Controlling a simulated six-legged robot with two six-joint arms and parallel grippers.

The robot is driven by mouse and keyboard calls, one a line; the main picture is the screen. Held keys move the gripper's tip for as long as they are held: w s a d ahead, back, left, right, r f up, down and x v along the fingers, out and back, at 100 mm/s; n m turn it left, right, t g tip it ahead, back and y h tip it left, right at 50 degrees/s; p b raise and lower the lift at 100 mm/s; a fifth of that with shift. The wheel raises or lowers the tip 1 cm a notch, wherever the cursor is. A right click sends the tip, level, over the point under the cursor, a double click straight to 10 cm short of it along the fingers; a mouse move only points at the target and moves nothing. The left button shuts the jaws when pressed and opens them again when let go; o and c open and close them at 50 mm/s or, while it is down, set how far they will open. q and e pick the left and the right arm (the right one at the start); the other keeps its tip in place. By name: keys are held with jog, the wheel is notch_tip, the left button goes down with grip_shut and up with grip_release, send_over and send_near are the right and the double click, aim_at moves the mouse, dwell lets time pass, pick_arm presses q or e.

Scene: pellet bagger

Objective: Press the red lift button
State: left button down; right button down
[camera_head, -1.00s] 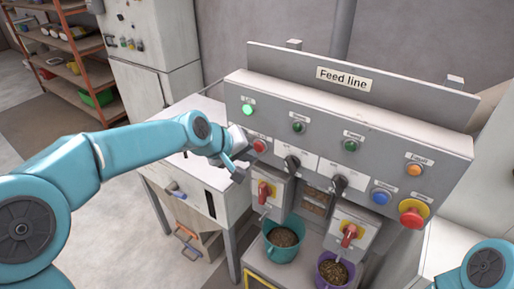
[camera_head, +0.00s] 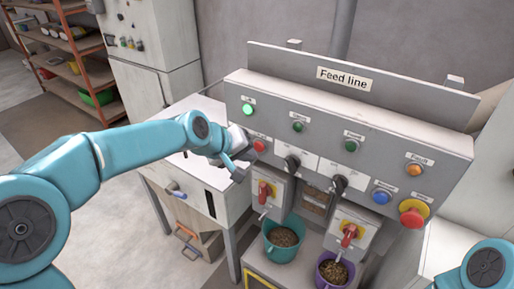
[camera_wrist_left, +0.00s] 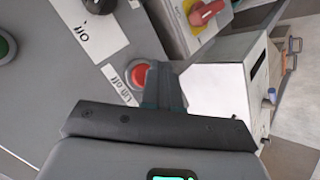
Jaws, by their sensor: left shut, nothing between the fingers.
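The red lift button (camera_head: 260,146) sits at the lower left of the grey Feed line panel (camera_head: 330,135), below a lit green button (camera_head: 247,109). In the left wrist view the red button (camera_wrist_left: 138,76) has a label reading "Lift off" beside it. My left gripper (camera_head: 241,168) is shut and empty, just left of and below the red button. In the left wrist view its fingers (camera_wrist_left: 163,82) overlap the button's edge; I cannot tell whether they touch it. My right gripper is not in view; only a teal part of that arm shows at the lower right.
Two dark rotary switches (camera_head: 292,163) and red-handled valves (camera_head: 265,190) are close to the right. A red mushroom button on yellow (camera_head: 412,213) is at the far right. A teal bucket (camera_head: 283,240) and a purple bucket (camera_head: 332,270) with pellets stand below.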

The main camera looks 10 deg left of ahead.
pick_arm(q)
jog(key=shift+w+d, duration=0.1)
jog(key=shift+w, duration=0.05)
dwell(0.4)
jog(key=shift+w, duration=0.3)
jog(key=shift+w+d+p, duration=0.15)
jog(key=shift+w+p, duration=0.1)
jog(key=shift+p, duration=0.15)
dwell(0.4)
jog(key=shift+s+a+b, duration=0.25)
jog(key=shift+s+b, duration=0.25)
jog(key=shift+s, duration=0.2)
